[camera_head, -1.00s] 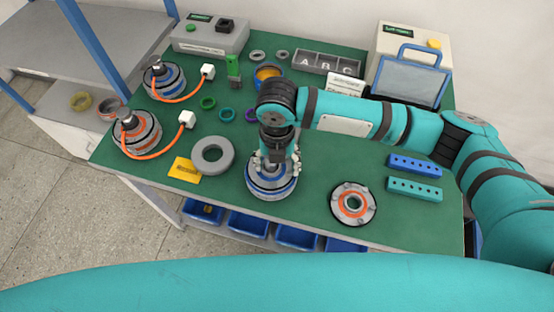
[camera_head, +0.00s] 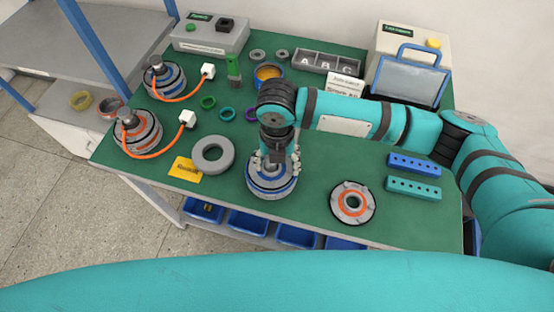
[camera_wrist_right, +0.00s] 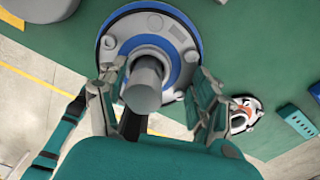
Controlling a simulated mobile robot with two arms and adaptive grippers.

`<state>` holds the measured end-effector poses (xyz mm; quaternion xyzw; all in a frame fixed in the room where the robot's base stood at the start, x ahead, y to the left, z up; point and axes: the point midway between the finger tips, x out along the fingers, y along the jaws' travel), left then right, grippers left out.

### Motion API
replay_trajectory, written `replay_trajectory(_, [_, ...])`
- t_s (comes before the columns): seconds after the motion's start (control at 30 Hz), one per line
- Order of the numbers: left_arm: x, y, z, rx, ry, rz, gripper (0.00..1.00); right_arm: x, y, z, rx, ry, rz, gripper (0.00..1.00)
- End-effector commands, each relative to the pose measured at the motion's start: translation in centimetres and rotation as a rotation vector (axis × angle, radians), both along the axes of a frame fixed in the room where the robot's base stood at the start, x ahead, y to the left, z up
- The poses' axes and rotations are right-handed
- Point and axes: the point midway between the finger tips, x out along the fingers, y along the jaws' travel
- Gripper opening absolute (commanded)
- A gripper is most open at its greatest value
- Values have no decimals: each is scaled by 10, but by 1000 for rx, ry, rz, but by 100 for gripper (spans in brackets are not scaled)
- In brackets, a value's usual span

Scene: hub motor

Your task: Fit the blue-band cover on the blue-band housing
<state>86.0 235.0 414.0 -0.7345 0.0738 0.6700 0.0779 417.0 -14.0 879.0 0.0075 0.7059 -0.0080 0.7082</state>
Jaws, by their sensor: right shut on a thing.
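My right gripper (camera_head: 278,160) points down over the front middle of the green bench. A thick grey shaft (camera_wrist_right: 145,82) stands up through the middle. The blue-band housing (camera_head: 270,192) is under the cover, mostly hidden; I cannot tell whether the two are fully seated. My left gripper is not in view.
An orange-band cover (camera_head: 352,203) lies to the right, near blue (camera_head: 414,165) and teal (camera_head: 414,189) blocks. A grey ring (camera_head: 212,155) and yellow card (camera_head: 186,169) lie to the left. Two cabled motors (camera_head: 137,133) stand at far left. The bench's front edge is close.

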Motion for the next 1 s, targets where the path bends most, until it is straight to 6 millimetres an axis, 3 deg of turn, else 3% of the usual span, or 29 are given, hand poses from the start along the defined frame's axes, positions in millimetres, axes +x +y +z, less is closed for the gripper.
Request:
replay_trajectory(0.27, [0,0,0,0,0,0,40,0,0,0,1,-1,0,25])
replay_trajectory(0.3, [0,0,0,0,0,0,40,0,0,0,1,-1,0,68])
replay_trajectory(0.5, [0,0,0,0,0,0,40,0,0,0,1,-1,0,93])
replay_trajectory(0.8, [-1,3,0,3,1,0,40,0,0,2,1,-1,0,93])
replay_trajectory(1.0, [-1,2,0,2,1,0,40,1,1,26,3,-4,1,93])
